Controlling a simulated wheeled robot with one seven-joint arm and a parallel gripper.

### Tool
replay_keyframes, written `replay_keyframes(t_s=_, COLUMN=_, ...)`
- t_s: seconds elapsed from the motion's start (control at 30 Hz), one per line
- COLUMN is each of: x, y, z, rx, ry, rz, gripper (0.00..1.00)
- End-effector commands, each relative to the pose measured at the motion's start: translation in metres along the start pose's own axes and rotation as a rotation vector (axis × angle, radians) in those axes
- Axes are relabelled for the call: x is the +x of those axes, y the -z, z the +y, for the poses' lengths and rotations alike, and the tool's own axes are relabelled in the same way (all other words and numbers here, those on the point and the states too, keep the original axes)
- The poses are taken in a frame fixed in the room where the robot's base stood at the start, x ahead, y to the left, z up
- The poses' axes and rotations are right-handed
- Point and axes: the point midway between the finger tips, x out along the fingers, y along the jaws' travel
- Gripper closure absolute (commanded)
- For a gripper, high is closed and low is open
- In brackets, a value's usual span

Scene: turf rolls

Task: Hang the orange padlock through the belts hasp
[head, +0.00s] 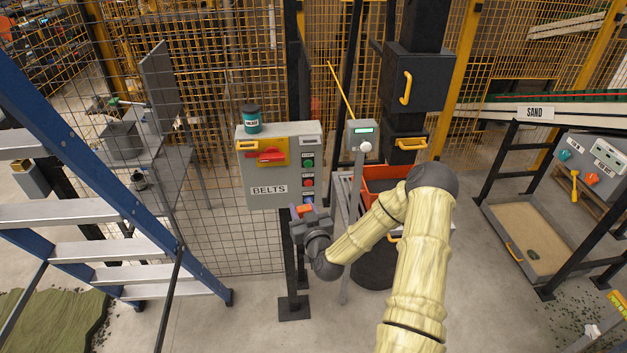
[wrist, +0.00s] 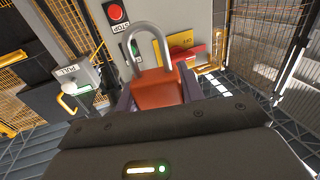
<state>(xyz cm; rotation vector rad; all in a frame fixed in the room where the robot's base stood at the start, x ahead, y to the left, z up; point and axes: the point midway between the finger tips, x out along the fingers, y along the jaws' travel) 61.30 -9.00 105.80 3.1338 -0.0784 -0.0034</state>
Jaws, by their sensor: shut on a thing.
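The orange padlock (wrist: 157,90) is held between the fingers of my gripper (wrist: 155,97) in the wrist view, with its grey shackle upward in that picture. In the head view my gripper (head: 303,211) is at the lower right corner of the grey BELTS box (head: 285,200), and a small orange patch of the padlock (head: 303,208) shows there. The box carries a red handle on a yellow plate (head: 263,156), which also shows behind the shackle in the wrist view (wrist: 183,44). The hasp opening cannot be made out. The padlock appears apart from the handle.
A teal-and-black container (head: 252,120) stands on top of the box. A grey post with a small panel (head: 360,133) stands just right of it. A blue ladder (head: 120,195) is at left. An orange bin (head: 383,177) is behind my arm.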

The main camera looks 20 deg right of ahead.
Motion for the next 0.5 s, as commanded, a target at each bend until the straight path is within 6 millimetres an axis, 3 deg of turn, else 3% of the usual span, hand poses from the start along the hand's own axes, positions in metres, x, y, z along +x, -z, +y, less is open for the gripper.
replay_keyframes(t_s=0.1, x=-0.018, y=-0.035, z=-0.024, rx=0.009, ry=0.025, rz=-0.005, gripper=0.87)
replay_keyframes(t_s=0.3, x=-0.053, y=-0.08, z=-0.062, rx=0.011, ry=0.049, rz=-0.003, gripper=0.87)
replay_keyframes(t_s=0.5, x=-0.078, y=-0.101, z=-0.084, rx=0.009, ry=0.051, rz=0.001, gripper=0.87)
